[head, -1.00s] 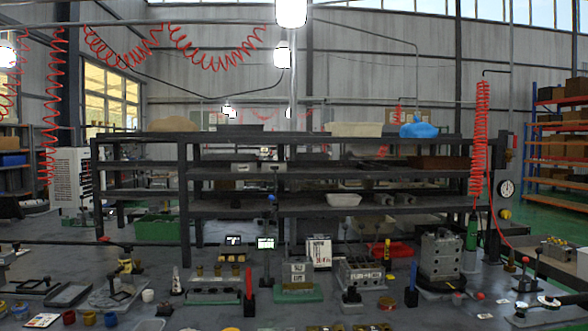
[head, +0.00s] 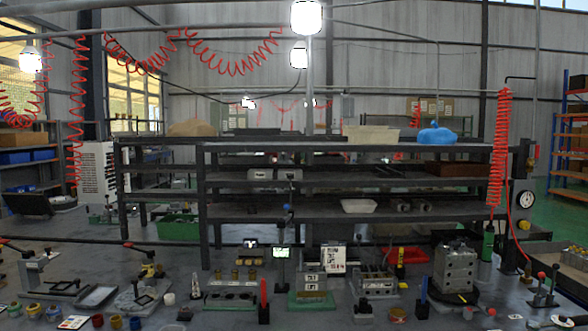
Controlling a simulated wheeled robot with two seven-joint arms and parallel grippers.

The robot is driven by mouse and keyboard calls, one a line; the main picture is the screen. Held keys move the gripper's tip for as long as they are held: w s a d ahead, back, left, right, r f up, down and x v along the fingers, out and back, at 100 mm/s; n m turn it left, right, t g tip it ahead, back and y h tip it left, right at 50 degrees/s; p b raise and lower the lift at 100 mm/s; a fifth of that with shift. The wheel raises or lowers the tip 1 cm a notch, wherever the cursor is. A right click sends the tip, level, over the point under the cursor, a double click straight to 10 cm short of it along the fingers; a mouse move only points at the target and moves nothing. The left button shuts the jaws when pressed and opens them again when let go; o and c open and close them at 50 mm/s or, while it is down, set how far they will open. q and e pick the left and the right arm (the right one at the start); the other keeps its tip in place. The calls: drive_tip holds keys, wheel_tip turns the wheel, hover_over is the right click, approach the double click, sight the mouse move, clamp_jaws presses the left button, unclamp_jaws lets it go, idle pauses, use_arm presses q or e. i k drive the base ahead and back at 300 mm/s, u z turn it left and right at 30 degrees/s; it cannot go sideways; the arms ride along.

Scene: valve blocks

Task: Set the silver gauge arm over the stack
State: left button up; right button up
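A pale grey block stack (head: 311,283) stands upright on a green base (head: 310,301) near the middle of the workbench in the head view. Just behind it and to its left is a thin post with a blue top (head: 287,209) and a small lit green-white display (head: 282,253). This looks like a gauge stand. I cannot tell which part is the silver gauge arm, or whether it is over the stack. Neither of my grippers is in view.
A red-handled upright (head: 264,295) and a blue upright (head: 423,293) stand on the bench. A large grey valve block (head: 455,268) is to the right. Several small cups (head: 30,310) are at the front left. A dark shelf rack (head: 330,180) stands behind the bench.

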sight(281, 223)
drive_tip(key=u, duration=2.15)
drive_tip(key=i, duration=1.9)
drive_tip(key=z, duration=3.15)
